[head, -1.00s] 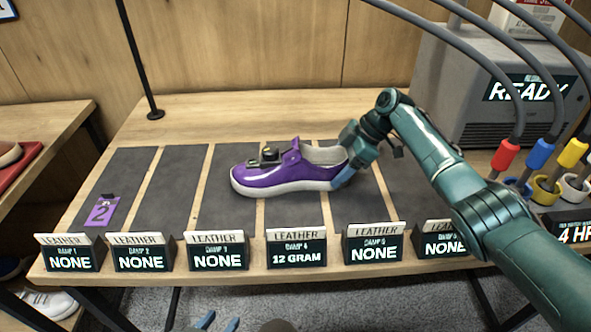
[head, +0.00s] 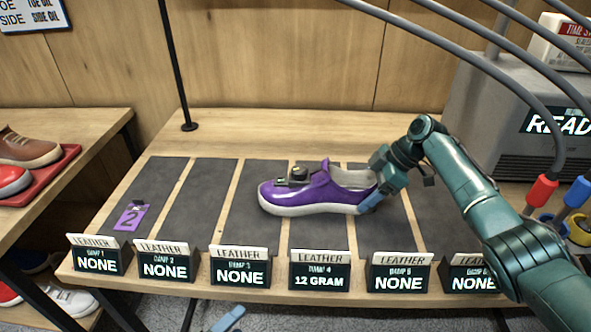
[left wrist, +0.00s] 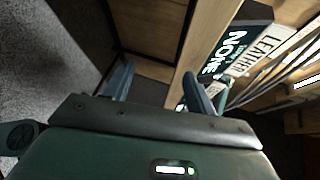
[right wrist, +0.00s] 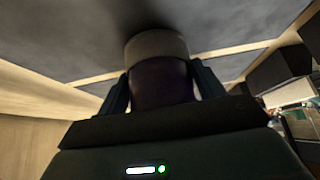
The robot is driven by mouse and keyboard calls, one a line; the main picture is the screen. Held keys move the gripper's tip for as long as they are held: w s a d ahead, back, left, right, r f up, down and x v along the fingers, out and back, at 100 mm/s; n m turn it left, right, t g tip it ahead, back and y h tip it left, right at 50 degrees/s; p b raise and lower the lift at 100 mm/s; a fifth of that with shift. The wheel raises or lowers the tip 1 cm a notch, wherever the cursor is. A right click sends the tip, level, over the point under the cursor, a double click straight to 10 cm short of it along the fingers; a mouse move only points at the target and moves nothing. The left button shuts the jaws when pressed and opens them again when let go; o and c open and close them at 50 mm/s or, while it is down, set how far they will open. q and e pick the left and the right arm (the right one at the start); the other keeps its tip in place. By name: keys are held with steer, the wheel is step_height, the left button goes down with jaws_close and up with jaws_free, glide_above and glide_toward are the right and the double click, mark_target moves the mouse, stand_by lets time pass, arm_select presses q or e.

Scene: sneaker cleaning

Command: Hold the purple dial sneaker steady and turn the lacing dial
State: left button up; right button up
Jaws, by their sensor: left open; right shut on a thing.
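The purple sneaker (head: 322,190) with a white sole sits on the dark mats of the bench in the head view, toe to the left. A dark lacing dial (head: 298,173) stands on top of its front part. My right gripper (head: 368,201) is shut on the sneaker's heel; the heel (right wrist: 160,85) fills the space between its fingers in the right wrist view. My left gripper (left wrist: 158,85) is open and empty, low in front of the bench. In the head view only its fingertip (head: 230,318) shows at the bottom edge.
A row of label stands (head: 238,267) lines the bench's front edge. A purple tag (head: 131,216) marked 2 lies on the left mat. A grey machine (head: 510,110) with hoses stands at the right. The left mats are otherwise clear.

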arm_select(q)
steer(key=d+r+m+g+h, duration=0.2)
steer(key=d+r+m+h, duration=0.4)
steer(key=r+m, duration=0.5)
steer(key=d+r+m+g+h, duration=0.2)
steer(key=d+r+m+h, duration=0.5)
steer(key=m, duration=0.7)
steer(key=n+y, duration=0.3)
steer(key=y, duration=0.7)
glide_toward(295, 170)
steer(key=x, duration=1)
